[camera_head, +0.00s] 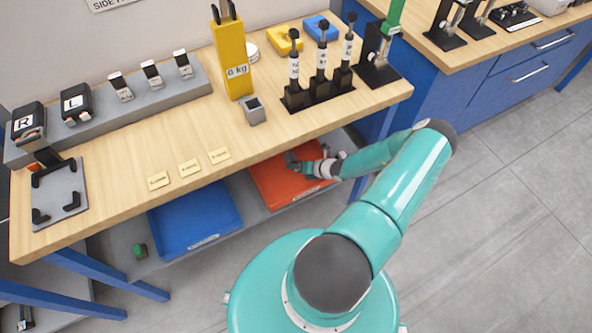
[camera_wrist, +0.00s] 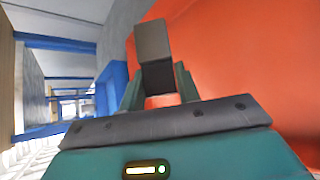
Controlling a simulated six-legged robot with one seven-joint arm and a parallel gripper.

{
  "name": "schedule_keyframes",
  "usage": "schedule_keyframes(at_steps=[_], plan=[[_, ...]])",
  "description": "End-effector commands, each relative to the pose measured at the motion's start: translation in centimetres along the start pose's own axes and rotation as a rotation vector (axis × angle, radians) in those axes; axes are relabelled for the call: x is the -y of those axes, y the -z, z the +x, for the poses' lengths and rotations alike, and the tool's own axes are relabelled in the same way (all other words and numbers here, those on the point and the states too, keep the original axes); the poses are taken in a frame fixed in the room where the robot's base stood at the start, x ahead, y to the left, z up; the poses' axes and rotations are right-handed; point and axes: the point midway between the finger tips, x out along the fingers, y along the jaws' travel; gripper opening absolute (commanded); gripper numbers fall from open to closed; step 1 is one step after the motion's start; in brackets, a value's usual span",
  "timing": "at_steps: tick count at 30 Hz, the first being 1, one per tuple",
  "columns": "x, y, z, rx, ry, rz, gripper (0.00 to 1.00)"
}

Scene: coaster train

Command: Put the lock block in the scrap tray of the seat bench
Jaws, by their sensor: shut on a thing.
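My gripper (camera_head: 297,164) reaches in at the lower shelf, below the bench top, over the orange-red tray (camera_head: 272,192). In the wrist view my gripper (camera_wrist: 158,82) is shut on a dark grey block (camera_wrist: 153,45), taken to be the lock block, which sticks out beyond the fingertips. The orange-red tray fills the right of the wrist view (camera_wrist: 245,60). Whether the block touches the tray floor cannot be told. The tray's label is too small to read.
A blue tray (camera_head: 195,222) lies left of the red one on the grey shelf. Above is the wooden bench top (camera_head: 120,170), its front edge close over my wrist. It holds a yellow 0 kg post (camera_head: 231,58), a grey hollow block (camera_head: 254,111) and a black stand (camera_head: 318,92).

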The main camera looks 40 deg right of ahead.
Motion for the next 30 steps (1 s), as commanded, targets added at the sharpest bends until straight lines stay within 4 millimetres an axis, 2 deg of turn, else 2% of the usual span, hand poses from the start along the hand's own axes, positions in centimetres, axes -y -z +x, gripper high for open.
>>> schedule_keyframes(at_steps=[3,9,30], plan=[[0.7,-0.1,1.1,-0.001,-0.002,-0.002,0.05],[2.5,1.4,2.4,-0.001,0.0,0.001,0.05],[3.4,2.0,3.0,0.0,-0.001,0.0,0.05]])
